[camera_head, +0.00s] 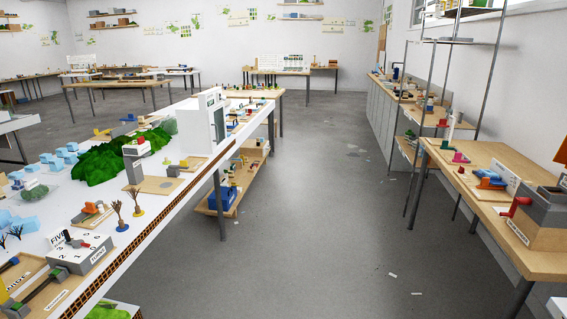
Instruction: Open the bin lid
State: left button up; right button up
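No bin or bin lid can be made out for certain. On the right table, a grey box (545,208) with a red handle (516,206) sits on a wooden block with a small label; I cannot tell whether it has a lid. A pale object (557,305) is cut off at the bottom right corner, and I cannot tell what it is. Neither of my grippers is in view.
A long white table (150,212) with green model hills (118,157) and small models runs along the left. A wooden table (480,195) and metal shelving stand on the right. The grey floor (320,220) between them is mostly clear, with a few small scraps.

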aim_at(226, 193)
jog(key=i, duration=3.35)
jog(key=i+u, duration=0.15)
jog(key=i, duration=0.25)
jog(key=i+l+u, duration=0.15)
jog(key=i, duration=0.3)
jog(key=i+l+u, duration=0.15)
jog(key=i, duration=0.25)
jog(key=i+l+u, duration=0.15)
jog(key=i, duration=0.25)
